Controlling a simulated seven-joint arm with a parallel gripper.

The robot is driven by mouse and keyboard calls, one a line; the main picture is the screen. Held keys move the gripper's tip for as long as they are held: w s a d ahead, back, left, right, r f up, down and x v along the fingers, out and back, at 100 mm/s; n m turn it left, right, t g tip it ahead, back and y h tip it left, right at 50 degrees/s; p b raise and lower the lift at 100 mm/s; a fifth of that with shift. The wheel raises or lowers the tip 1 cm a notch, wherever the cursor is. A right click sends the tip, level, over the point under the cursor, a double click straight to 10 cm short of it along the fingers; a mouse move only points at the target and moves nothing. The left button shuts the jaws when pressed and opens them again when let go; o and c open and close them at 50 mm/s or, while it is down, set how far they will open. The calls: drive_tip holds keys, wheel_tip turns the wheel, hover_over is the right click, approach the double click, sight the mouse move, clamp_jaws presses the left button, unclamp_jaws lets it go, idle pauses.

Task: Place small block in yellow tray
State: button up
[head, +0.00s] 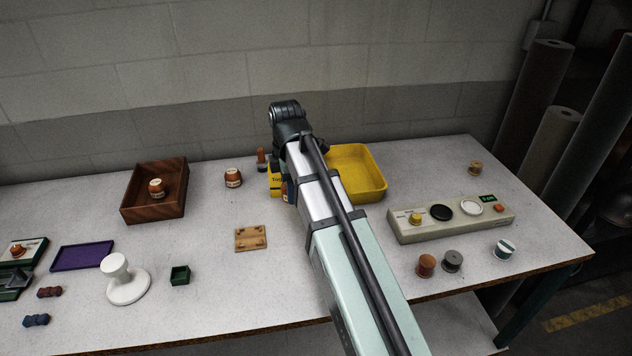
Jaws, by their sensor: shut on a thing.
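The yellow tray (372,193) stands at the back middle of the table, right of my arm, which hides its left side. The part of its inside that shows looks empty. My arm reaches across the table, and its dark end joint stands left of the tray in the picture. My gripper is hidden behind the arm, so its fingers and anything between them do not show. I cannot pick out the small block for sure. A flat tan wooden piece (250,238) lies on the table left of the arm.
A brown wooden box (139,209) holds a small jar; another jar (233,177) stands beside it. A yellow item (275,183) is partly behind my arm. A beige button panel (452,224) and several spools are at right. A white stand (127,287) is at left.

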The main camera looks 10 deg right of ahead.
drive_tip(key=w+d+m, duration=0.1)
drive_tip(key=w+d, duration=0.1)
drive_tip(key=d, duration=0.5)
drive_tip(key=n, duration=0.2)
hover_over(348, 179)
drive_tip(key=shift+s+f, duration=0.1)
drive_tip(key=shift+f, duration=4.45)
drive_tip(key=shift+f, duration=0.15)
drive_tip(key=o, duration=1.1)
